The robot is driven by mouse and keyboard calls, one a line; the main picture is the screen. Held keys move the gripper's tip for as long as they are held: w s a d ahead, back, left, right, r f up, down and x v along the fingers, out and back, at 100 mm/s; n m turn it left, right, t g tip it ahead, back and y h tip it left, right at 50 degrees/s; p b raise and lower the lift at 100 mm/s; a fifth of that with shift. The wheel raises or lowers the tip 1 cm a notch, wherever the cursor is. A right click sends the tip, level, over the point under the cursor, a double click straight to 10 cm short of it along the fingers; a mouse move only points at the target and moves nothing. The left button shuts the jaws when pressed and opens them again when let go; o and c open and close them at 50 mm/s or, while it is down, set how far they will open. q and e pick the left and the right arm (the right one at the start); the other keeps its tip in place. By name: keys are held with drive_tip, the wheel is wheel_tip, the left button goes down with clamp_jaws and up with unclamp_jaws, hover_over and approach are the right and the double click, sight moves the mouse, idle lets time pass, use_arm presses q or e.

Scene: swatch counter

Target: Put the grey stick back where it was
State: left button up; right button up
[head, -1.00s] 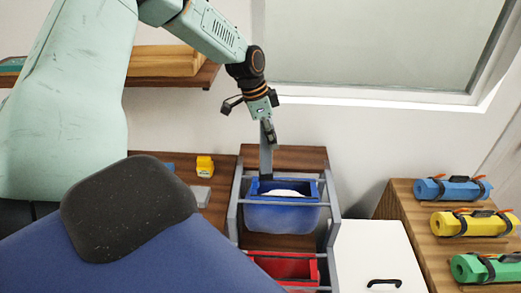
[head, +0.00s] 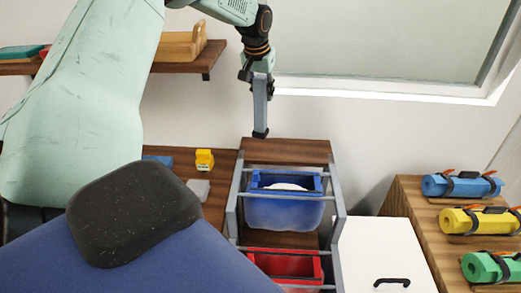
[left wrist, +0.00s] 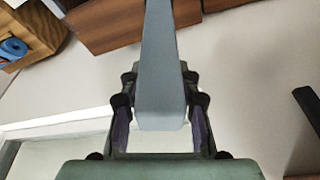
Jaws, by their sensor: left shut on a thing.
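The grey stick (head: 260,108) hangs upright with its dark tip down, above the back of the wooden rack top. My left gripper (head: 264,86) is shut on its upper part. In the left wrist view the stick (left wrist: 160,65) runs between the fingers. The blue bin (head: 284,212) sits in the rack (head: 232,222) below and in front of the stick, with something white inside. The stick's tip is clear of the bin. My right gripper is in neither view.
A red bin (head: 285,266) sits lower in the rack. A white cabinet (head: 375,245) and a wooden stand with blue, yellow and green rolls (head: 462,186) are to the right. A small yellow object (head: 204,160) lies on the counter at left. The window wall is behind.

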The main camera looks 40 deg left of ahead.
sight(260, 131)
use_arm(q)
wheel_tip(260, 131, down, 8)
drive_tip(key=w+a+n, duration=0.1)
drive_tip(key=a+n, duration=0.1)
drive_tip(key=n, duration=0.1)
drive_tip(key=shift+w+n+g+y, duration=0.15)
drive_tip(key=shift+n+g+y, duration=0.15)
drive_tip(key=shift+y, duration=0.1)
drive_tip(key=shift+a+f, duration=0.1)
drive_tip(key=shift+f, duration=0.1)
drive_tip(key=o, duration=1)
drive_tip(key=shift+r, duration=0.15)
